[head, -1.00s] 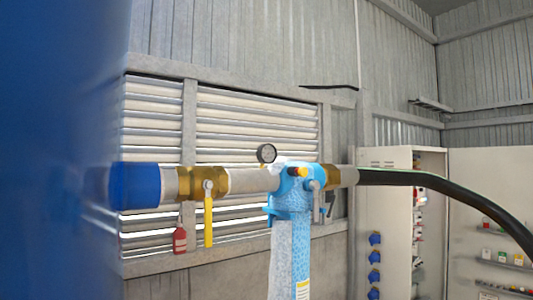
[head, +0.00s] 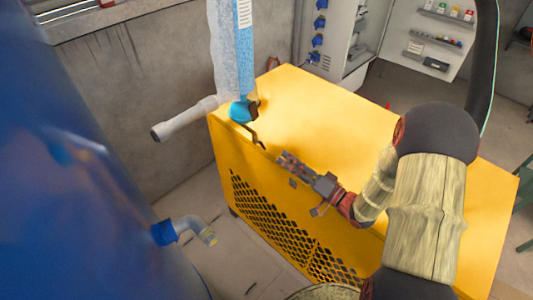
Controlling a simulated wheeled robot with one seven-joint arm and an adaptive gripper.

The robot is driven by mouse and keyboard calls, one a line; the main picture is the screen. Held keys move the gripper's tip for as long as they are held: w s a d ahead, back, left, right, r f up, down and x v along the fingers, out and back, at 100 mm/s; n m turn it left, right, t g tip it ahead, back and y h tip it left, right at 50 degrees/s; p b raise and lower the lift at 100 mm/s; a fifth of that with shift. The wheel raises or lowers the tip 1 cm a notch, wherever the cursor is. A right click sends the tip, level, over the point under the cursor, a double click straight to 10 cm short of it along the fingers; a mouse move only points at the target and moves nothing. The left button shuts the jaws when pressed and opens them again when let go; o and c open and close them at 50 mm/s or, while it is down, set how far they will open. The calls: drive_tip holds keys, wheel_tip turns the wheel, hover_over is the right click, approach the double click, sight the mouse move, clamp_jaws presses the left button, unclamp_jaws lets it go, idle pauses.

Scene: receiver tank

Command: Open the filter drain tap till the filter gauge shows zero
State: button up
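The blue filter body (head: 232,55) hangs upright at the top of the head view, with its lower end above the yellow cabinet. At its bottom is a blue fitting, the drain tap (head: 243,111), with a thin dark lever (head: 256,138) slanting down to the right beside the cabinet's edge. A grey pipe (head: 185,118) runs left from the filter's lower end. The filter gauge is out of view.
The yellow cabinet (head: 330,110) fills the middle below the filter. A large blue tank (head: 70,170) stands at left, with a small outlet pipe (head: 190,229) low on it. An open electrical panel (head: 345,35) and a black hose (head: 484,70) are at the back right.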

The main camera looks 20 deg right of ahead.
sight(263, 144)
drive_tip(key=shift+w+a+n+h+b, duration=0.2)
drive_tip(key=shift+w+a+n+b, duration=0.95)
drive_tip(key=shift+n+b, duration=1.25)
drive_tip(key=shift+w+a+n+h+b, duration=0.2)
drive_tip(key=shift+w+a+n+b, duration=0.35)
drive_tip(key=shift+w+n+b, duration=1.75)
drive_tip(key=shift+w+a+n+h+b, duration=0.2)
drive_tip(key=shift+w+a+n+b, duration=0.6)
drive_tip(key=shift+n+b, duration=1.65)
drive_tip(key=shift+n+p, duration=0.55)
drive_tip(key=c, duration=0.4)
clamp_jaws()
